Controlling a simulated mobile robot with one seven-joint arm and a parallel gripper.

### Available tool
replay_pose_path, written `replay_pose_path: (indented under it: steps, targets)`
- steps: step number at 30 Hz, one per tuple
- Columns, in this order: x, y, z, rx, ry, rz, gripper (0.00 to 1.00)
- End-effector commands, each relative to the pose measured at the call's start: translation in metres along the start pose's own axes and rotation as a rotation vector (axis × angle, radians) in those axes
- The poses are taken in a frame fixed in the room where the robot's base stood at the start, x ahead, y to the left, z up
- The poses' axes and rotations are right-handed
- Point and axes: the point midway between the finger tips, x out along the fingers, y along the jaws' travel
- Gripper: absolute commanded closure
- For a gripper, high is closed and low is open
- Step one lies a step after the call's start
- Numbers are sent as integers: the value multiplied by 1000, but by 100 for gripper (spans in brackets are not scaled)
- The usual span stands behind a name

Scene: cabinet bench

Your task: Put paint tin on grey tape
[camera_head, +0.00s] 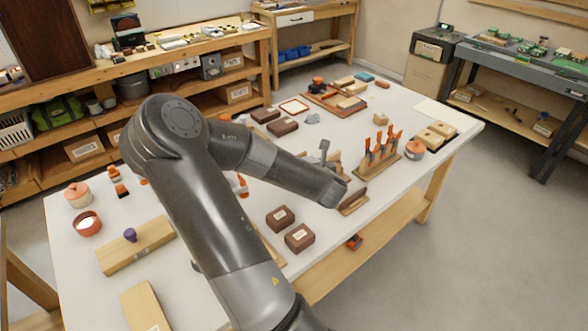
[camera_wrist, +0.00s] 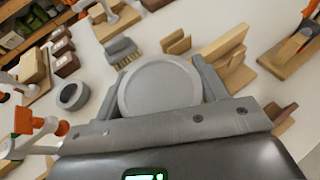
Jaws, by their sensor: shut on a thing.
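The paint tin, a round grey tin with a rimmed top (camera_wrist: 160,88), sits between the two fingers of my gripper (camera_wrist: 166,78) in the wrist view. My gripper is shut on it. The grey tape (camera_wrist: 73,95), a dark grey ring with an open centre, lies on the white table to the left of the tin, apart from it. In the head view my arm's end is over the right-middle part of the table. I cannot make out the tin or the tape there; my arm covers part of that area.
A brush (camera_wrist: 124,52) and wooden blocks (camera_wrist: 228,58) lie beyond the tin. An orange and white tool (camera_wrist: 32,134) is left of my gripper. A wooden rack with orange-handled tools (camera_head: 378,150) stands right of my arm. Brown boxes (camera_head: 299,237) lie near the table's front edge.

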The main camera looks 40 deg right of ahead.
Motion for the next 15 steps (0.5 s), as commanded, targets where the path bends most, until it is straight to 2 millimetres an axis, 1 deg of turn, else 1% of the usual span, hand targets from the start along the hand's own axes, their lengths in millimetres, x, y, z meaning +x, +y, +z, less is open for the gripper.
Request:
replay_pose_path:
  steps: [3, 8, 11, 15]
  targets:
    - [-7, -8, 4, 1, -3, 0, 66]
    - [-10, -10, 8, 0, -2, 2, 66]
    - [-14, -10, 16, -1, -5, 2, 66]
    - [-21, -10, 35, 0, -6, 4, 66]
